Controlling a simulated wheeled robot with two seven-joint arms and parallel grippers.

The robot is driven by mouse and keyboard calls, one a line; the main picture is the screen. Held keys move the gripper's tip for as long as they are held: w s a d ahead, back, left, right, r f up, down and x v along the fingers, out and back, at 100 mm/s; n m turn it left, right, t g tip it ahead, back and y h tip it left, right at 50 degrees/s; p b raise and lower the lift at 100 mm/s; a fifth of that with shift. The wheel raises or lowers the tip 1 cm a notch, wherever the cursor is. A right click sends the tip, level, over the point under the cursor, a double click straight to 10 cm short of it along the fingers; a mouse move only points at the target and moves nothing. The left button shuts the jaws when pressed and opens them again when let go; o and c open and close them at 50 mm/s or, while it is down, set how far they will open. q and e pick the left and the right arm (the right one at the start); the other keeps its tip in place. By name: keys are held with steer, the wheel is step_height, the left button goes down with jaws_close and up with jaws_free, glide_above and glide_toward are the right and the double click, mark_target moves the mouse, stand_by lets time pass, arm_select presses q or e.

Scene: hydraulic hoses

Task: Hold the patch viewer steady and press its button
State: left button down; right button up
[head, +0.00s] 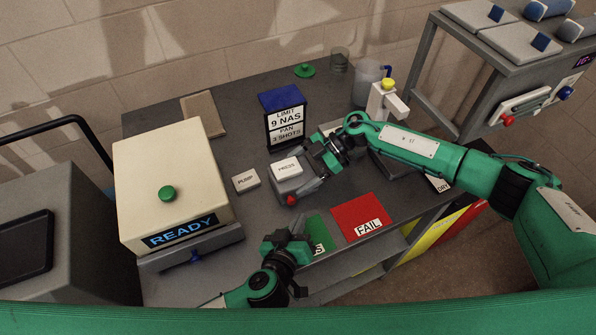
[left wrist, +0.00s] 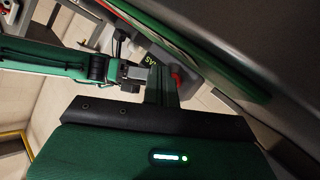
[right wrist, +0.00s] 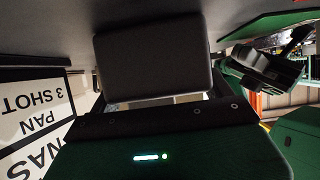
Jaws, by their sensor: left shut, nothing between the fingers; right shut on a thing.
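The patch viewer, a grey box with a white top marked PRESS (head: 287,169) and a red knob at its front, is near the bench middle. My right gripper (head: 318,163) is shut on its right side. In the right wrist view a dark box face (right wrist: 152,62) fills the space before the gripper; I cannot tell whether it touches the bench. My left gripper (head: 291,232) is shut and empty, in front of the viewer and apart from it, over the green mat. The red knob (left wrist: 176,76) shows just beyond its fingers (left wrist: 162,87) in the left wrist view.
A cream READY machine (head: 172,175) with a green button stands left. A PUMP block (head: 245,180) is left of the viewer and a blue-topped sign (head: 285,122) behind it. A red FAIL mat (head: 360,217) lies front right. A white bottle (head: 385,103) stands behind my right arm.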

mark_target(293, 219)
arm_select(q)
steer(key=shift+w+a, duration=0.25)
steer(key=shift+w, duration=0.4)
steer(key=shift+w, duration=0.15)
stand_by(1.5)
steer(key=shift+w+a, duration=0.15)
steer(key=shift+w, duration=0.1)
steer(key=shift+w+a, duration=0.25)
steer(key=shift+w, duration=0.25)
stand_by(0.8)
steer(key=shift+s+d, duration=0.25)
steer(key=shift+s, duration=0.25)
steer(key=shift+s+d, duration=0.2)
steer(key=shift+s, duration=0.25)
steer(key=shift+s+d, duration=0.4)
steer(key=shift+s, duration=0.55)
steer(key=shift+s+d, duration=0.35)
steer(key=shift+s, duration=0.55)
steer(key=shift+s+d, duration=0.4)
steer(key=shift+s, duration=0.55)
